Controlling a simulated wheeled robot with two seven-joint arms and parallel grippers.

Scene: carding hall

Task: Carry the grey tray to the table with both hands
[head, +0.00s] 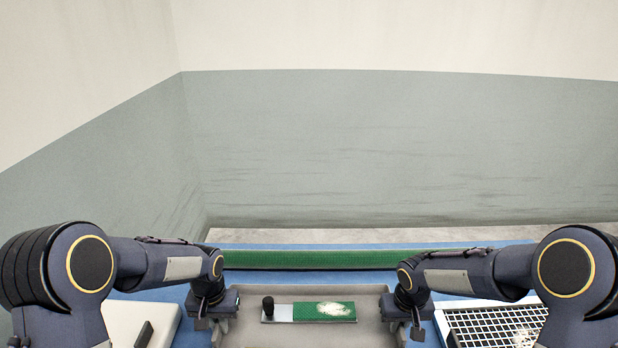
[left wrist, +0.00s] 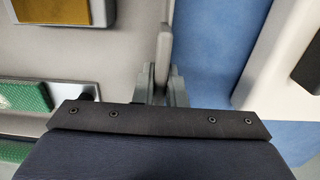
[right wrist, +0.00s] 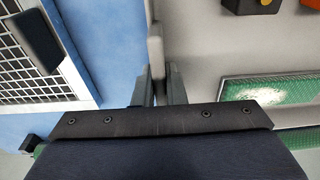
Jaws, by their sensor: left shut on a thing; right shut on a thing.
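The grey tray (head: 270,338) is at the bottom centre of the head view, over a blue surface; I cannot tell whether it rests on it. My left gripper (head: 217,325) is shut on the tray's left side wall, and the left wrist view shows its fingers (left wrist: 163,85) on both faces of the tray's rim (left wrist: 165,40). My right gripper (head: 404,322) is shut on the right side wall, as the right wrist view shows (right wrist: 156,85). In the tray lies a green-faced card with a black knob (head: 322,311) and pale fibre on it. The tray's near edge is out of view.
The blue table surface (head: 180,293) carries a long green strip (head: 310,259) at the back. A white box (head: 128,318) stands left of the tray and a white-framed grid (head: 485,325) right of it. Walls stand behind.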

